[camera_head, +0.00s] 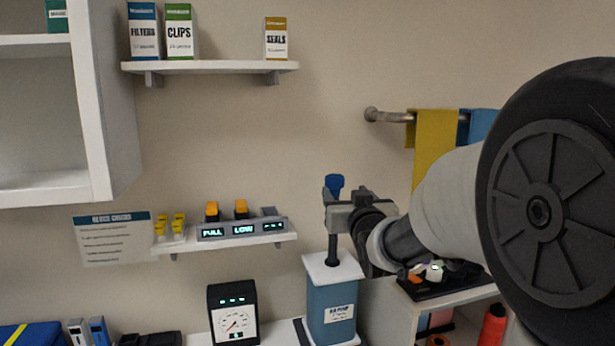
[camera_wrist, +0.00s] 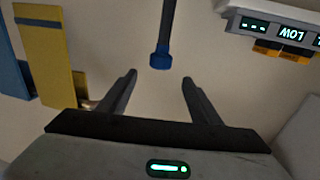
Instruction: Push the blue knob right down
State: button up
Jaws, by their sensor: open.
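The blue knob (camera_head: 334,184) tops a dark upright rod that rises from the white lid of a blue pump box (camera_head: 323,325). The knob stands high above the lid. My gripper (camera_head: 338,214) is at the rod's upper part, just below the knob in the head view; its exact depth there is unclear. In the wrist view, which is upside down, my gripper (camera_wrist: 160,77) is open and empty. The knob (camera_wrist: 160,60) shows just past the fingertips, centred between them in the picture. I cannot tell whether anything touches. My arm hides part of the area right of the rod.
A gauge (camera_head: 235,322) stands left of the pump box. A rail (camera_head: 385,116) with yellow and blue cloths is behind my arm. An upper shelf (camera_head: 210,67) holds boxes. The wall above the knob is clear.

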jog(key=p, duration=0.4)
send_over(330, 256)
jog(key=shift+s, duration=0.1)
grip_shut()
notch_tip(330, 256, down, 20)
jog(key=b, duration=1.9)
jog(key=shift+f+b, duration=0.15)
jog(key=shift+b, duration=0.15)
jog(key=shift+f, duration=0.15)
grip_release()
jog(key=shift+r, duration=0.2)
jog(key=shift+s, duration=0.15)
